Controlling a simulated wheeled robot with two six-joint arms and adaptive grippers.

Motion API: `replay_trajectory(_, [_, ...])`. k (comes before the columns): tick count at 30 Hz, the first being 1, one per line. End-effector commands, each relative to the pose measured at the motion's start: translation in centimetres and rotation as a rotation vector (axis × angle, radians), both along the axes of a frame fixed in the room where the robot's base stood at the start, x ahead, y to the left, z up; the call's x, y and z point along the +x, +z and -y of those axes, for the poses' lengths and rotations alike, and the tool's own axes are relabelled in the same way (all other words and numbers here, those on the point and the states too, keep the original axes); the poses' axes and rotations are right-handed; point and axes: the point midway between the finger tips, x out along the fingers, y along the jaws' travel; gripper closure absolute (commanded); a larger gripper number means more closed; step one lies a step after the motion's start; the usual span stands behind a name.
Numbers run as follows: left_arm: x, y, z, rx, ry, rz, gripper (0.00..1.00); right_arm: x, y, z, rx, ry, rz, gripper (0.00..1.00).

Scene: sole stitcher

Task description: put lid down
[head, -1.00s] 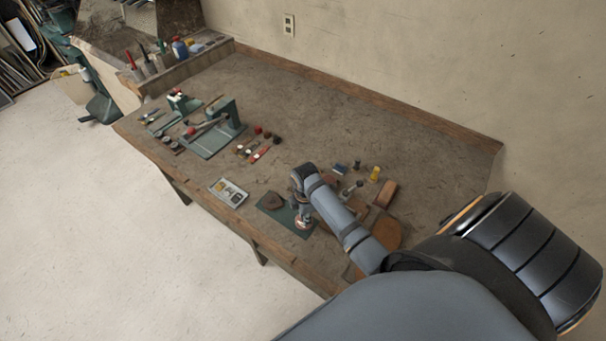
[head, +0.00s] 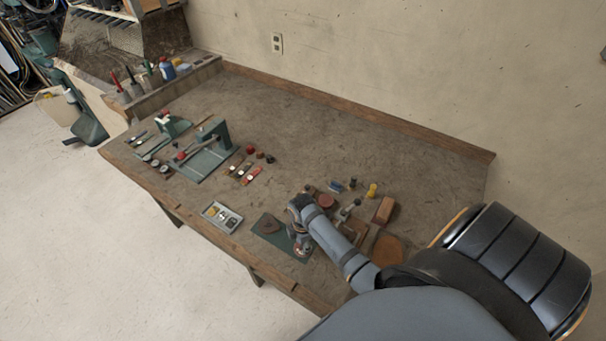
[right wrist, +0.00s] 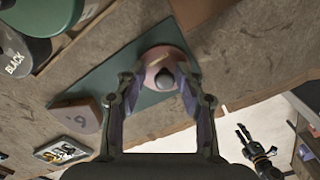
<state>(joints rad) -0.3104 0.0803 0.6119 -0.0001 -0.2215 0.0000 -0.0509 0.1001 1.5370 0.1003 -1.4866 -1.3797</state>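A round pinkish lid-like disc with a dark knob (right wrist: 162,58) shows in the right wrist view, over the green mat (right wrist: 110,85). The mat also shows in the head view (head: 262,238), where the disc is mostly hidden under my gripper. My right gripper (right wrist: 162,76) is just above it, with its fingers spread to either side and a gap between each finger and the knob. Whether the fingertips touch the disc's rim is unclear. The gripper points down at the mat in the head view (head: 300,244).
A brown block marked 6 (right wrist: 78,116) lies on the mat. A grey tray (head: 221,217) is left of it. Green-based tools (head: 203,157) stand farther left. A reddish disc (head: 327,201) and a brown block (head: 384,210) lie right. The bench's back middle is clear.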

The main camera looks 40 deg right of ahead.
Motion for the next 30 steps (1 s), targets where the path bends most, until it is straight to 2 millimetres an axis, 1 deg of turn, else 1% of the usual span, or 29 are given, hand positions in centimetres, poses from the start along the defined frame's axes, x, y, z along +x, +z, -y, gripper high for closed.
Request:
replay_trajectory(1, [0.8, 0.0, 0.0, 0.0, 0.0, 0.011, 0.6, -0.1, 0.0, 0.0, 0.0, 0.0, -0.002, 0.59])
replay_trajectory(4, [2.1, 0.2, 0.0, -0.001, -0.001, 0.032, 0.6, -0.1, 0.0, 0.0, 0.0, 0.0, -0.002, 0.59])
replay_trajectory(6, [2.5, 0.3, 0.0, -0.001, -0.001, 0.038, 0.6, 0.0, 0.2, 0.0, 0.0, 0.0, -0.001, 0.59])
replay_trajectory(8, [2.5, 0.2, 0.0, -0.001, -0.002, 0.038, 0.6, 0.0, 0.7, 0.0, 0.001, 0.0, 0.001, 0.59])
replay_trajectory(11, [2.2, -0.5, 0.0, -0.001, -0.002, 0.034, 0.6, 0.1, 2.3, 0.0, 0.0, 0.001, 0.004, 0.59])
replay_trajectory(18, [1.3, -2.0, 0.0, -0.001, -0.001, 0.02, 0.6, 0.1, 8.3, 0.0, 0.0, 0.001, 0.006, 0.59])
replay_trajectory(21, [1.2, -2.4, 0.0, -0.001, 0.0, 0.018, 0.6, 0.0, 10.2, 0.0, -0.002, 0.001, 0.003, 0.59])
replay_trajectory(25, [1.1, -2.6, 0.0, 0.0, 0.0, 0.017, 0.6, 0.0, 11.9, 0.0, 0.0, 0.0, 0.001, 0.59])
replay_trajectory(30, [1.2, -2.6, 0.0, 0.0, 0.0, 0.017, 0.6, 0.0, 12.5, 0.0, 0.0, 0.0, -0.002, 0.59])
